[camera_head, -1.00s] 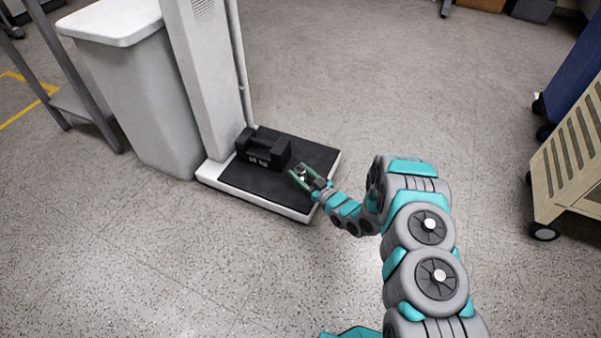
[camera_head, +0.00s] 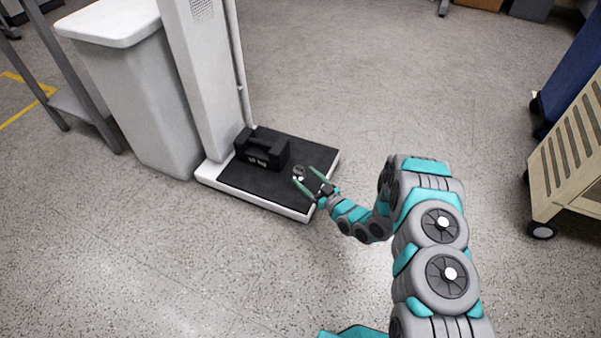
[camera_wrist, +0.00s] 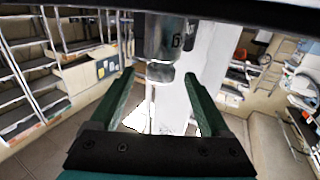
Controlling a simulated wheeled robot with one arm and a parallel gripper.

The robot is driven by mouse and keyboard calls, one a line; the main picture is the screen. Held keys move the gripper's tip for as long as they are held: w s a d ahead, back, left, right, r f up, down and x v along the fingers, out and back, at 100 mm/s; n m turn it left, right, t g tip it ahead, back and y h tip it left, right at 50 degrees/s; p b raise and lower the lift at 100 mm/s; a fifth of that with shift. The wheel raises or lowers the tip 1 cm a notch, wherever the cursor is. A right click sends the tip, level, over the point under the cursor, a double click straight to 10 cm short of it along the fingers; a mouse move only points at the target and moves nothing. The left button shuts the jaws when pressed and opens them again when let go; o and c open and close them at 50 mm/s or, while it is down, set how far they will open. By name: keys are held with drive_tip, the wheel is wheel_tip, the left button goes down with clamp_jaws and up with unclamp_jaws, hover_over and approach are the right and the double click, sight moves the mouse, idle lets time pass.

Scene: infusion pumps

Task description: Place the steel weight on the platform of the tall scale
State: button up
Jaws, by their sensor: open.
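The small silver steel weight (camera_head: 298,173) stands on the black platform (camera_head: 262,192) of the tall scale (camera_head: 200,80), towards its right side. In the wrist view the weight (camera_wrist: 168,38) shows as a shiny cylinder with a rounded knob, just beyond the fingertips. My gripper (camera_head: 303,176) is open, with its green fingers spread at the right edge of the platform and pointing at the weight. In the wrist view my gripper (camera_wrist: 161,74) holds nothing between its fingers. Whether a fingertip touches the weight is hard to tell.
A black block-shaped weight with a handle (camera_head: 262,148) stands on the platform near the column, left of the steel weight. A grey bin with a white lid (camera_head: 135,90) stands left of the scale. A beige cart (camera_head: 570,165) is at the right. The floor in front is clear.

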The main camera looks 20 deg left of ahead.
drive_tip(key=v, duration=0.8)
drive_tip(key=shift+s+p, duration=0.15)
drive_tip(key=shift+p, duration=0.15)
drive_tip(key=shift+d, duration=0.1)
